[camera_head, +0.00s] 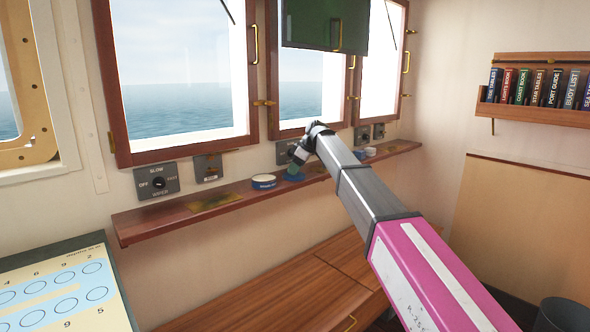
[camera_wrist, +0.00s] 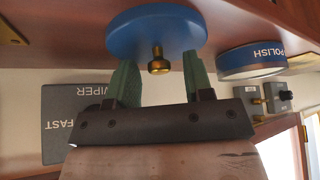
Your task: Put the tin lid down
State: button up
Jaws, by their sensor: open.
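The tin lid (camera_wrist: 158,30) is a round blue disc with a brass knob; the wrist view shows it upside down, with the knob towards my gripper. It appears to lie flat on the wooden shelf (camera_head: 135,226), and its blue edge shows in the head view (camera_head: 294,179). My gripper (camera_wrist: 160,66) is open, its green fingers on either side of the knob with gaps between. In the head view my gripper (camera_head: 296,169) is low over the shelf, partly hiding the lid. A blue and white polish tin (camera_head: 264,182) stands on the shelf left of the lid.
A wiper switch panel (camera_head: 157,182) is on the wall above the shelf. A flat brass-coloured patch (camera_head: 215,203) lies left of the tin. A pale round item (camera_head: 371,152) stands farther right on the shelf. Windows (camera_head: 180,70) rise behind; a wooden bench top (camera_head: 260,295) is below.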

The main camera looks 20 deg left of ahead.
jog(key=v, duration=1.2)
jog(key=s+d+f+m+h, duration=0.1)
jog(key=d+f+m, duration=0.2)
jog(key=d+f, duration=0.75)
jog(key=s+d+f+m+t+h, duration=0.15)
jog(key=d+f+m, duration=0.25)
jog(key=d+f, duration=0.65)
jog(key=s+d+f+m+h, duration=0.1)
jog(key=s+d+f+m, duration=0.15)
jog(key=d+f, duration=0.75)
jog(key=s+d+f+m+h, duration=0.2)
jog(key=s+d+f+m, duration=0.7)
jog(key=s+d+f, duration=0.9)
jog(key=d+f+g, duration=0.1)
jog(key=d, duration=0.3)
jog(key=shift+s+m, duration=0.2)
jog(key=shift+m, duration=0.15)
